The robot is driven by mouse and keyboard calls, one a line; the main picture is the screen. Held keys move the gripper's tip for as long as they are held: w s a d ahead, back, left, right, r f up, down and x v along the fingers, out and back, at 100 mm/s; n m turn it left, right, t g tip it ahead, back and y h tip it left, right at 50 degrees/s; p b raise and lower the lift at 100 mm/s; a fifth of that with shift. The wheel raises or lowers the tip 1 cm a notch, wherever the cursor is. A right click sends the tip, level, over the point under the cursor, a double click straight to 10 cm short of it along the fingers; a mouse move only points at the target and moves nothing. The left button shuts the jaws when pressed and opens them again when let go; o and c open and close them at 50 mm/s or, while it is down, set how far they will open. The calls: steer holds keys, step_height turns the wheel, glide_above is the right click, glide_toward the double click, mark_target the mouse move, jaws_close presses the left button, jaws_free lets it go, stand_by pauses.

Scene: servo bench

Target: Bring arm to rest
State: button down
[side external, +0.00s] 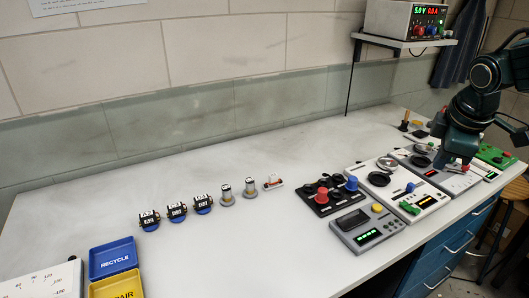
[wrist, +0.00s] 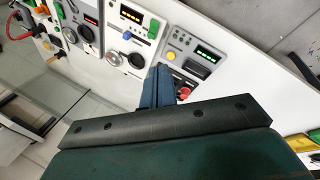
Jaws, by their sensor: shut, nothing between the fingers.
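My gripper (side external: 457,160) is at the right of the bench in the side external view, pointing down over the row of instrument panels. In the wrist view my gripper (wrist: 160,72) shows its teal fingers together, with nothing between them. The fingers overlap the lower edge of a grey panel with a green display (wrist: 206,50) there. A red knob (wrist: 184,91) shows just right of the fingers. I cannot tell the exact gap between the fingertips and the panels.
A black pad with blue and red knobs (side external: 320,208) and a grey meter (side external: 365,228) stand left of the gripper. Several servos and small parts line the bench middle. Blue (side external: 113,258) and yellow (side external: 117,288) bins sit front left. A power supply (side external: 405,20) is on a shelf (side external: 390,42).

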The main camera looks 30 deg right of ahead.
steer(key=s+a+r+m+t+y, duration=0.1)
steer(key=s+a+m, duration=0.1)
steer(key=s, duration=0.4)
steer(key=s+a+r+m+t+y, duration=0.1)
steer(key=s+a+m+y, duration=0.1)
steer(key=s+m, duration=0.3)
steer(key=shift+s+r+t, duration=0.25)
steer(key=shift+s+t, duration=0.05)
steer(key=shift+s, duration=0.8)
